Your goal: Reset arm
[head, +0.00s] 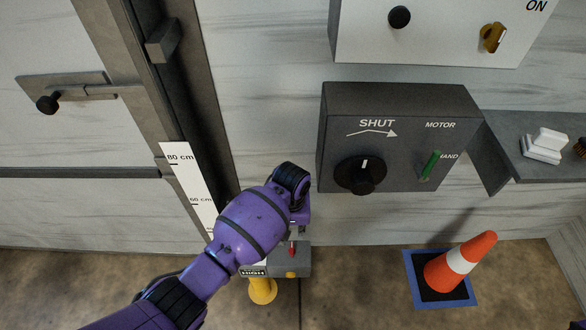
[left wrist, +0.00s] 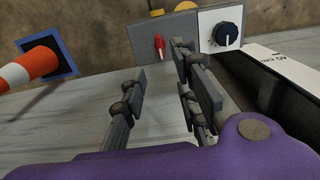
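My left arm (head: 245,225) comes in from the lower left in the head view, and its wrist is bent downward over a low grey box (head: 292,262). My left gripper is mostly hidden behind the wrist there. In the left wrist view my left gripper (left wrist: 165,80) is open, with a gap between its two fingers and nothing held. The fingers point toward the grey box (left wrist: 177,32), which has a red switch (left wrist: 160,44) and a black dial (left wrist: 227,34) on a white panel. I cannot tell whether a finger touches the box. My right gripper is not in view.
A dark control box (head: 400,140) marked SHUT and MOTOR juts from the wall, with a black knob (head: 361,174) and a green lever (head: 430,165). An orange cone (head: 462,262) stands on a blue-edged mat. A shelf (head: 515,130) is at right. Floor between is clear.

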